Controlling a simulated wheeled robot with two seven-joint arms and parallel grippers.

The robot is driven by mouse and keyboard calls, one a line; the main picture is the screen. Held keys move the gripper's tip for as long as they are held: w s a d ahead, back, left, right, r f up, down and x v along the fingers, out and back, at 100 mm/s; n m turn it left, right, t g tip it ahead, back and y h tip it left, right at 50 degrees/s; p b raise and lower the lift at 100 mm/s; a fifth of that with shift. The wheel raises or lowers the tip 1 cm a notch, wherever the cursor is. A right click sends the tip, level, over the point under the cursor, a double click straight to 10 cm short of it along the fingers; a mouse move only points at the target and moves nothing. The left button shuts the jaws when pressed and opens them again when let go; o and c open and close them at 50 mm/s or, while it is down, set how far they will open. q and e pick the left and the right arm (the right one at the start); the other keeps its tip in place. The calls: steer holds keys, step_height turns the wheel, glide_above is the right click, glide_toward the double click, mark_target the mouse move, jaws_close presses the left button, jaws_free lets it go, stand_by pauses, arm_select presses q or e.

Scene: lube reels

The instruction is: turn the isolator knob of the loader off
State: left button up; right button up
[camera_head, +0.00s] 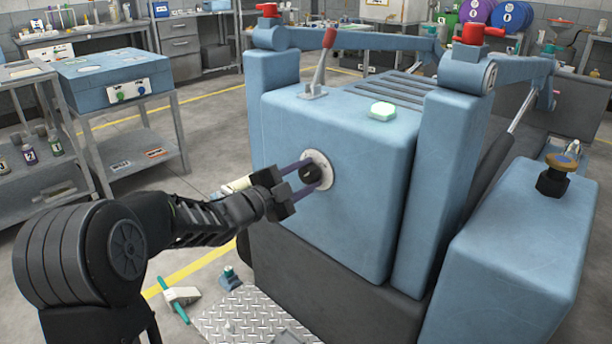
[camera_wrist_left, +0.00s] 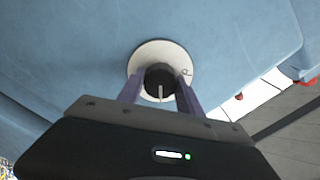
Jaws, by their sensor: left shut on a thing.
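The loader (camera_head: 340,130) is a blue machine in the middle of the head view. Its isolator knob (camera_head: 311,173) is small and black, set on a round pale plate (camera_head: 325,166) on the blue side face. In the left wrist view the knob (camera_wrist_left: 160,80) shows a white pointer line directed down the picture, toward my gripper, on the pale plate (camera_wrist_left: 178,52). My left gripper (camera_head: 306,172) reaches in from the left, its two purple-grey fingers on either side of the knob, shut on it. The fingers (camera_wrist_left: 160,92) hide the knob's sides. My right gripper is not in view.
A lever with a red handle (camera_head: 324,58) and a pale green block (camera_head: 382,111) are on the loader's top. A blue box with buttons (camera_head: 112,82) stands on a bench to the left. A chequered metal plate (camera_head: 250,312) and loose tools (camera_head: 180,297) lie on the floor below.

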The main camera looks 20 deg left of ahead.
arm_select(q)
steer(key=shift+n, duration=0.4)
steer(key=n+p, duration=0.1)
steer(key=n, duration=0.2)
steer(key=shift+r+n+p, duration=0.1)
steer(key=shift+n+p, duration=0.2)
steer(key=n+p, duration=0.2)
steer(key=n, duration=0.2)
steer(key=shift+a+n, duration=0.1)
steer(key=shift+n, duration=0.2)
steer(key=n+p, duration=0.2)
steer(key=n, duration=0.2)
steer(key=shift+p, duration=0.35)
steer(key=n+p, duration=0.2)
steer(key=n, duration=0.2)
steer(key=shift+n, duration=0.3)
steer(key=o, duration=1.4)
steer(key=shift+c, duration=0.2)
steer(key=shift+a, duration=0.1)
